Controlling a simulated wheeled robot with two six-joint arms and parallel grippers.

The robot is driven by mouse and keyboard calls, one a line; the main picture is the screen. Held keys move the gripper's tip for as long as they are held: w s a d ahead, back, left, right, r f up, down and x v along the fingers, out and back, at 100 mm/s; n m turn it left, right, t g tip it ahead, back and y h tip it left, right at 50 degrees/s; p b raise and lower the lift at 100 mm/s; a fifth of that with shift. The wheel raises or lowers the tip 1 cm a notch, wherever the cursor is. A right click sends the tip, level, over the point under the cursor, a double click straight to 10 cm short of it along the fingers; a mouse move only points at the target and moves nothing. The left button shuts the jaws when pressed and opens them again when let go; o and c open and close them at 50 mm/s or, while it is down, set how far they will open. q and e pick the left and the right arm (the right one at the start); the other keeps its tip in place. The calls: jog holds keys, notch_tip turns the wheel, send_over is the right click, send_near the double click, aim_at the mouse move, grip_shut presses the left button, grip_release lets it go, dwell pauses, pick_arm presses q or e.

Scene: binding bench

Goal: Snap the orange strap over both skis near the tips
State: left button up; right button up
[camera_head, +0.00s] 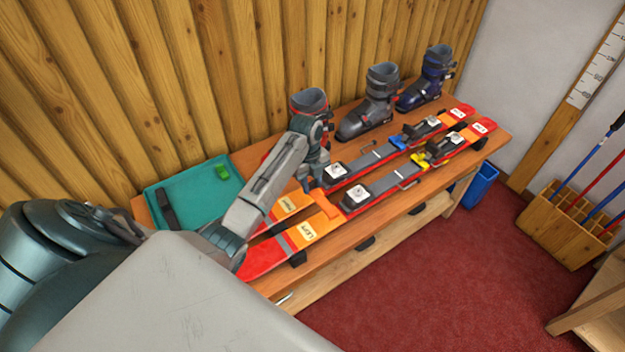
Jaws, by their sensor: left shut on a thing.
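Two red skis lie side by side along the wooden bench (378,222), with orange label patches on their near-left parts. The front ski (262,258) has a patch reading "LEFT"; the rear ski (288,206) has one partly behind my arm. The orange strap (327,205) shows just right of the patches, reaching toward the front ski. My left gripper (309,184) points down over the rear ski and is shut on the strap's rear end. The exact grip is small and partly hidden. I cannot tell whether the strap is fastened. My right gripper is out of view.
A teal tray (200,186) at the bench's left holds a black strap (166,209) and a green piece (222,172). Several boots stand along the back, including a grey one (374,108). A blue bin (481,186) and pole rack (566,228) stand right. Red floor is open in front.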

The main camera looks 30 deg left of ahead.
aim_at(311, 195)
pick_arm(q)
notch_tip(311, 195, down, 5)
jog(key=b, duration=0.4)
jog(key=shift+f+b, duration=0.35)
jog(key=shift+f, duration=0.3)
jog(key=shift+o, duration=1.3)
jog(key=c, duration=0.3)
jog(key=shift+r+p, duration=0.1)
jog(key=shift+p, duration=0.3)
jog(key=shift+f+b, duration=1)
jog(key=shift+f, duration=1)
